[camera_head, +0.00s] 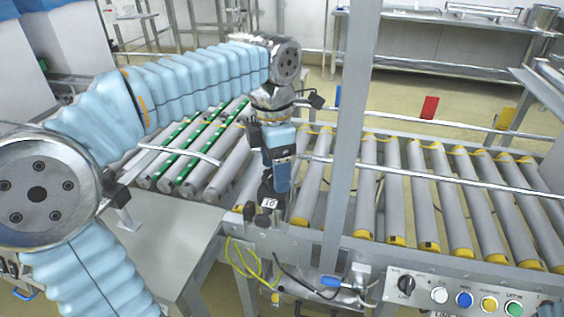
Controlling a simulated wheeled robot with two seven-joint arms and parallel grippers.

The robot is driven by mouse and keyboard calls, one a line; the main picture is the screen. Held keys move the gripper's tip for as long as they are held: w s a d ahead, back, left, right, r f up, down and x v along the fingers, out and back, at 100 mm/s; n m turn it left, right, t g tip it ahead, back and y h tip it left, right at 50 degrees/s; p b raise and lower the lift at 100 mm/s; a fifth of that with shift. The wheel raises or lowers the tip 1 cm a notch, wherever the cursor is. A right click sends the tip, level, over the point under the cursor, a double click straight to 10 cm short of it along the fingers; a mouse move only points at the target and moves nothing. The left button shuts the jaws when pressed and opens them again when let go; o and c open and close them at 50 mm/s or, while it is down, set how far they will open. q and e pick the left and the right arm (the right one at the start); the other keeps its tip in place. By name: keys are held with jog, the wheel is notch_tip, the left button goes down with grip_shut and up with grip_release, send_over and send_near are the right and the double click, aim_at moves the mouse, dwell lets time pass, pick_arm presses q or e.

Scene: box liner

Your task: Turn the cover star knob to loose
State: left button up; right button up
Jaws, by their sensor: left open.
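My left arm comes in from the left in its light blue sleeve and reaches over the conveyor. My left gripper (272,187) points down at the conveyor's front rail and is open. A dark shape, possibly the star knob (266,192), is right at the fingertips above a white tag marked 10 (270,203). The gripper hides much of it, so I cannot tell its turn position or whether the fingers touch it. My right gripper is out of view.
The roller conveyor (425,195) runs across the middle, with green-striped rollers on the left. A grey post (352,130) stands just right of the gripper. A control panel (455,297) with a black selector and coloured buttons is at front right. A yellow cable (246,265) hangs below.

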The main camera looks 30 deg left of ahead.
pick_arm(q)
notch_tip(320, 180, up, 14)
dwell(0.6)
dwell(0.5)
